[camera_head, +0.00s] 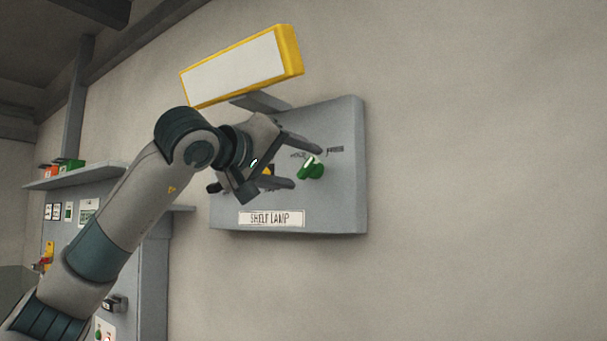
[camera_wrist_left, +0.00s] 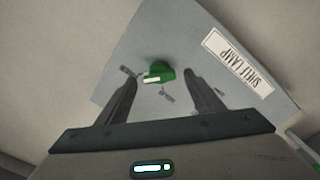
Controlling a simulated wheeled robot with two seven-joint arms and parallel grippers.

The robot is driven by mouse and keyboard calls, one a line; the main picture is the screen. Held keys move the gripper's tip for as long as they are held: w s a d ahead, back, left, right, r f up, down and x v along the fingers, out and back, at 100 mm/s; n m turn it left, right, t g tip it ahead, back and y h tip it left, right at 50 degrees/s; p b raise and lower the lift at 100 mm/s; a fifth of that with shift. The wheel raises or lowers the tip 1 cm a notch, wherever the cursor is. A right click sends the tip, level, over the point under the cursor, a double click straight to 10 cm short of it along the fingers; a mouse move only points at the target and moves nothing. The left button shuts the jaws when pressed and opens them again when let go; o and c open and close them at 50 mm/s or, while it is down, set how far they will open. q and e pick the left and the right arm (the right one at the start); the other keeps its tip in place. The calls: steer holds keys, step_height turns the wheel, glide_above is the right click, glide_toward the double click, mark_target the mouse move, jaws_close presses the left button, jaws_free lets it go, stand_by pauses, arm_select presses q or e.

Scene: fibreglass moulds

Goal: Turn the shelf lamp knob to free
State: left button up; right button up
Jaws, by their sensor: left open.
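The green shelf lamp knob (camera_head: 311,168) sits on the front of a grey wall box with a "SHELF LAMP" label (camera_head: 271,218). Small printed words stand around the knob; one beside it seems to read "HOLD", and the others are too small to read surely. My left gripper (camera_head: 306,164) is open in front of the box, with its fingers pointing toward the knob. In the left wrist view, the knob (camera_wrist_left: 159,73) shows just beyond and between the two spread fingertips, apart from them. A white mark on the knob points left there. My right gripper is not in view.
A yellow-framed white lamp panel (camera_head: 240,70) is above the grey box (camera_head: 345,190). At left are a shelf (camera_head: 90,176) with small coloured boxes and a grey cabinet with controls. The bare wall right of the box is clear.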

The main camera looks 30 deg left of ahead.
arm_select(q)
steer(key=s+a+b, duration=0.2)
steer(key=s+b, duration=0.2)
steer(key=s, duration=1)
steer(key=shift+b, duration=0.35)
